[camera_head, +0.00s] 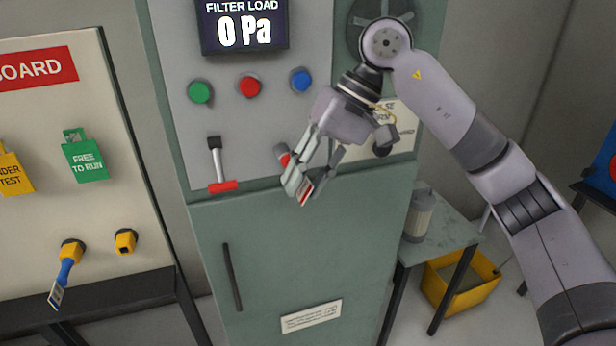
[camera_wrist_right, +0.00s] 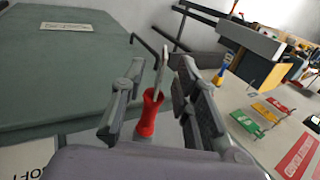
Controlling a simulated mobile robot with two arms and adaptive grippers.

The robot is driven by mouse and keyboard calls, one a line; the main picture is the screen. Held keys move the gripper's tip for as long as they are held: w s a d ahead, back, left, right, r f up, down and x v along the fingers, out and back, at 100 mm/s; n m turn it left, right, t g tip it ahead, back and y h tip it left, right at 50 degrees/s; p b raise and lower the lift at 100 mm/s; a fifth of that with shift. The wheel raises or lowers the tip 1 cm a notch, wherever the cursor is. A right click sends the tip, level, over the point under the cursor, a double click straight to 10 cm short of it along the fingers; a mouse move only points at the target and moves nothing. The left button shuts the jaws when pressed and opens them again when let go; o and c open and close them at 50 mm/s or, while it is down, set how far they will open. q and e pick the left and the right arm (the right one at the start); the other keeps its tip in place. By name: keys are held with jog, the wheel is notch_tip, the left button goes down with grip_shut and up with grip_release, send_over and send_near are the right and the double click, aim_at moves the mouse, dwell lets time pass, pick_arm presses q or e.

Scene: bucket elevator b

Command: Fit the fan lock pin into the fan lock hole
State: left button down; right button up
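The fan lock pin, with a red handle (camera_wrist_right: 148,118) and a pale tag (camera_wrist_right: 163,68), shows between the fingers in the right wrist view. In the head view its red end (camera_head: 285,159) shows by a grey ring on the cabinet panel, and its red-and-white tag (camera_head: 306,192) shows near the fingertips. My right gripper (camera_head: 311,187) is around the pin, with visible gaps beside the handle in the wrist view (camera_wrist_right: 156,75); it looks open. I cannot tell how far the pin sits in the ring, nor identify the fan lock hole. My left gripper is out of view.
A red-based lever (camera_head: 217,165) and green, red and blue buttons (camera_head: 249,86) are on the panel. A board at left holds a blue tagged pin (camera_head: 66,271) and an empty yellow socket (camera_head: 125,242). A small table (camera_head: 450,238) and yellow bin (camera_head: 475,292) stand right.

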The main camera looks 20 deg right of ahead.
jog(key=v, duration=1.2)
dwell(0.4)
